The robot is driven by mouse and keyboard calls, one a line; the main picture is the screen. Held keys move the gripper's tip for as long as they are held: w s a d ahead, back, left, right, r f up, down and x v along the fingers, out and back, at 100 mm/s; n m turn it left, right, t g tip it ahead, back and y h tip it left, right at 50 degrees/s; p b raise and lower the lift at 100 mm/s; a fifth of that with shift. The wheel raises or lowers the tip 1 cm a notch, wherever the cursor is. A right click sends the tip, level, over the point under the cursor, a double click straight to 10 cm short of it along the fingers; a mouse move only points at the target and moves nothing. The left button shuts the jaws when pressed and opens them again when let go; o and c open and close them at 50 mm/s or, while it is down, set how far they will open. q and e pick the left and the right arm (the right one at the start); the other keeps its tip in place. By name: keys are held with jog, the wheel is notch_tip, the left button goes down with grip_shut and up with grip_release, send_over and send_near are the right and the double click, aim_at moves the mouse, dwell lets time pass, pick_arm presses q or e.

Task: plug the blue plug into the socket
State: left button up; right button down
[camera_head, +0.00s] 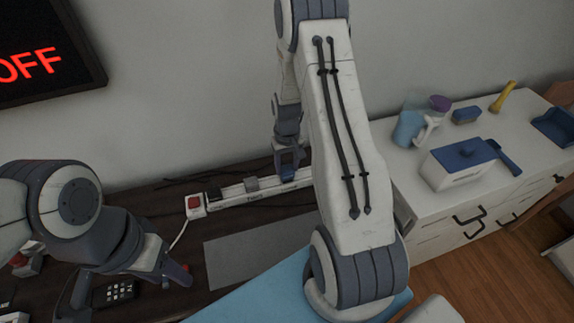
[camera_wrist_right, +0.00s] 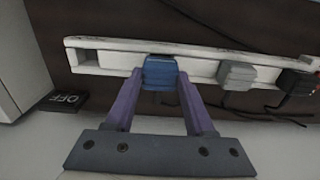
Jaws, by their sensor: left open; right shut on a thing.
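The blue plug (camera_head: 288,175) is between the fingers of my right gripper (camera_head: 288,160), at the white power strip (camera_head: 230,197) along the wall. In the right wrist view the blue plug (camera_wrist_right: 160,72) is between the purple fingertips of my right gripper (camera_wrist_right: 160,80), in front of the strip (camera_wrist_right: 110,59). I cannot tell whether it is seated in a socket or only close to it; its prongs are hidden. My left gripper (camera_head: 128,288) is open over the dark desk at the lower left, away from the strip.
A grey plug (camera_wrist_right: 237,75) and a black plug (camera_wrist_right: 297,82) sit on the strip to the right in the wrist view. A red switch (camera_head: 195,203) marks one strip end. A grey mat (camera_head: 235,255) lies in front. A sign (camera_head: 30,65) reads OFF.

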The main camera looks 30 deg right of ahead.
aim_at(287, 169)
jog(key=shift+f+b, duration=0.5)
jog(key=shift+f, duration=0.3)
jog(key=shift+c, duration=0.9)
grip_release()
notch_tip(287, 169, up, 10)
jog(key=shift+r+b, duration=0.25)
jog(key=shift+b, duration=0.1)
